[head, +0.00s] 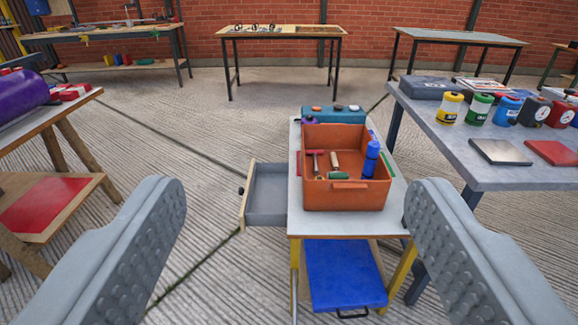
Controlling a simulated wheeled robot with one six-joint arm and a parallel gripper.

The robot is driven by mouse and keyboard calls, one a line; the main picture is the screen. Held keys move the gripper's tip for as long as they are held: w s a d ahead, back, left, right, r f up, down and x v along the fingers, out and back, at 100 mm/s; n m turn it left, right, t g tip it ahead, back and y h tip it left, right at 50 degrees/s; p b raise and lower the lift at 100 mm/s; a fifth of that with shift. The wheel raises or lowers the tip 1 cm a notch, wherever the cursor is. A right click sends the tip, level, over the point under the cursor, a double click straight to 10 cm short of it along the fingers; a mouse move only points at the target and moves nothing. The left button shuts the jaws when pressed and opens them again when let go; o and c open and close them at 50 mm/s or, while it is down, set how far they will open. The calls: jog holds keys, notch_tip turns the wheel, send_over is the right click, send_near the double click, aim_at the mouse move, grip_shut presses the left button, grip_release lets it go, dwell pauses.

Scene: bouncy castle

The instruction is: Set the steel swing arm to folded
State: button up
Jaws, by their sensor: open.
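My gripper (295,190) is open and empty, with its two grey ridged fingers far apart at the left and right of the view. Between and beyond them stands a small table with an orange bin (345,196) on it. I cannot clearly make out a steel swing arm. Some thin grey metal parts (130,14) stand on the far left workbench (95,32), too small to tell what they are or how they are set. My gripper is far from them and touches nothing.
A grey drawer (268,190) sticks out left of the small table. A blue case (343,274) lies on its lower shelf. A grey table (455,150) with jars stands right, a wooden table (50,122) left. Two more tables stand along the brick wall. Open floor lies between.

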jog(key=c, duration=0.7)
jog(key=shift+w+f, duration=0.1)
jog(key=shift+w, duration=0.1)
jog(key=c, duration=0.4)
jog(key=w+f+n+g, duration=0.1)
jog(key=w+f, duration=0.2)
jog(key=w+a+f+n+g, duration=0.1)
jog(key=w+f+g, duration=0.1)
jog(key=w+f, duration=0.2)
jog(key=w+f+n+g, duration=0.1)
jog(key=w+f, duration=0.2)
jog(key=shift+w+a+f+g, duration=0.25)
jog(key=shift+w+a+g, duration=0.05)
jog(key=shift+w+a, duration=0.05)
grip_shut()
jog(key=w+a+f+n+g, duration=0.1)
jog(key=w+f+n+g, duration=0.1)
jog(key=w+f, duration=0.3)
jog(key=w+a+f+n+g, duration=0.1)
jog(key=w+f+g, duration=0.1)
jog(key=f, duration=0.6)
jog(key=w+a+f+n+g+h, duration=0.1)
jog(key=f+n+g, duration=0.2)
jog(key=f, duration=1.1)
jog(key=w+a+f+n+g+h, duration=0.1)
jog(key=f+g, duration=0.6)
jog(key=f, duration=0.8)
jog(key=shift+w+a+n, duration=0.35)
jog(key=shift+a+n, duration=0.35)
jog(key=shift+n, duration=0.6)
